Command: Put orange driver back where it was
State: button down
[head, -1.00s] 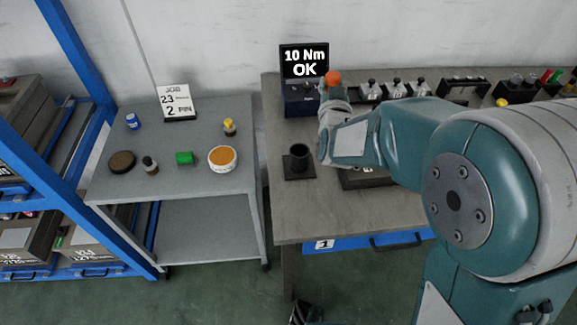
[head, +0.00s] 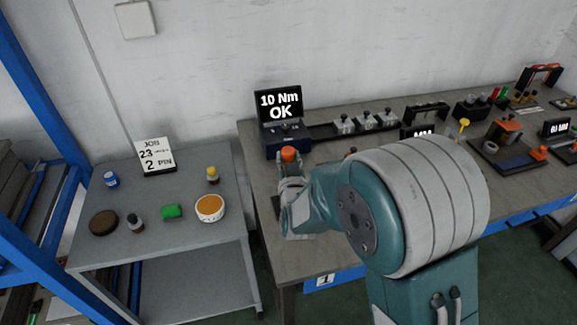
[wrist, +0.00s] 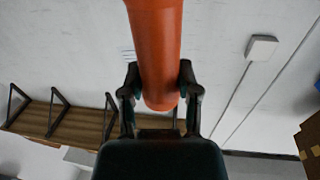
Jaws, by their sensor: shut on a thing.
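The orange driver (wrist: 158,50) is held in my gripper (wrist: 159,88), whose two dark fingers close on either side of its orange body in the wrist view. In the head view the driver's orange top (head: 289,153) shows above my gripper (head: 291,173), in front of the torque display reading "10 Nm OK" (head: 279,104). The driver's lower part is hidden by my gripper and wrist. My arm covers most of the bench's front left corner, where only a dark plate edge (head: 276,204) shows.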

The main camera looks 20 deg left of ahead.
jog(key=shift+a+f, duration=0.15)
jog(key=shift+f, duration=0.5)
jog(key=shift+a+f, duration=0.15)
jog(key=shift+f, duration=0.45)
jog(key=shift+d, duration=0.4)
jog(key=shift+c, duration=1.6)
grip_release()
jog(key=shift+f, duration=0.1)
jog(key=shift+a, duration=0.15)
jog(key=v, duration=1.2)
